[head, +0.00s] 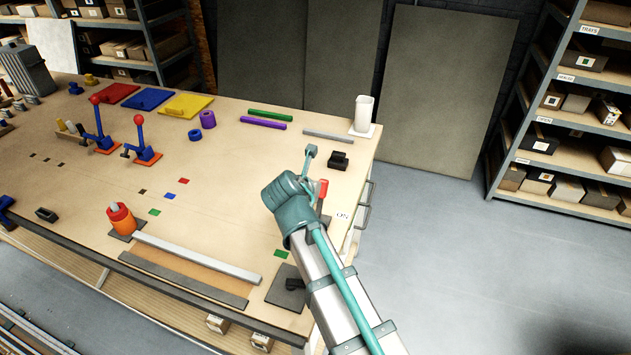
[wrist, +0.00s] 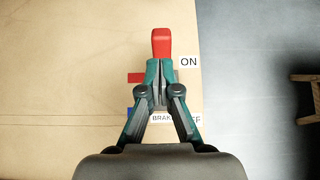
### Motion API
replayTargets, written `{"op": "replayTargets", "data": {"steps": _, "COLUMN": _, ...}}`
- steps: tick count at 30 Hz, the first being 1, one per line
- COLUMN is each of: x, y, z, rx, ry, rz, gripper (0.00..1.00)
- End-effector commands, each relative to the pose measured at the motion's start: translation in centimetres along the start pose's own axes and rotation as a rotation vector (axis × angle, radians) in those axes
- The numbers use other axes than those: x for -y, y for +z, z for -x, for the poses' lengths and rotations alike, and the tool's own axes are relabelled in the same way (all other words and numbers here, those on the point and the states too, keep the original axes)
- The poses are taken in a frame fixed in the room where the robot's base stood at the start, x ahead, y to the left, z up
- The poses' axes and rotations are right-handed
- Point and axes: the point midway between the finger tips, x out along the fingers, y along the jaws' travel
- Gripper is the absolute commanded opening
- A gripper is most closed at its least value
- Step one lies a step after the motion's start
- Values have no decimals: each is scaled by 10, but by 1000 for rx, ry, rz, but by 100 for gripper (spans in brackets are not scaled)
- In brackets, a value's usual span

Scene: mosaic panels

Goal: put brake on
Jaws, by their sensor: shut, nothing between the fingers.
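The brake's red handle (wrist: 161,43) shows just beyond my fingertips in the wrist view, and beside my wrist in the head view (head: 323,188). An ON label (wrist: 189,62) lies right of the fingertips. A BRAKE label (wrist: 161,118) and an OFF label (wrist: 195,121) lie nearer the wrist, partly covered by my fingers. My gripper (wrist: 160,64) is shut and empty, its tips right at the near side of the handle. I cannot tell whether they touch it. The handle's lower part and base are mostly hidden.
A red patch (wrist: 135,77) lies left of my fingers. The table's right edge is close.

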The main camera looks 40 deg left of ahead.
Motion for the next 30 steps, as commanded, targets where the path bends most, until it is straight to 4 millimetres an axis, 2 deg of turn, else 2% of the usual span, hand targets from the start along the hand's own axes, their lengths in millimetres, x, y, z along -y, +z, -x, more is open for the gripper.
{"op": "replayTargets", "data": {"steps": 15, "x": -1, "y": 40, "z": 58, "rx": 0, "ry": 1, "rz": -2, "gripper": 0}}
{"op": "replayTargets", "data": {"steps": 22, "x": -1, "y": 49, "z": 71, "rx": -2, "ry": 1, "rz": -2, "gripper": 0}}
{"op": "replayTargets", "data": {"steps": 30, "x": -1, "y": 50, "z": 73, "rx": -3, "ry": 0, "rz": -1, "gripper": 0}}
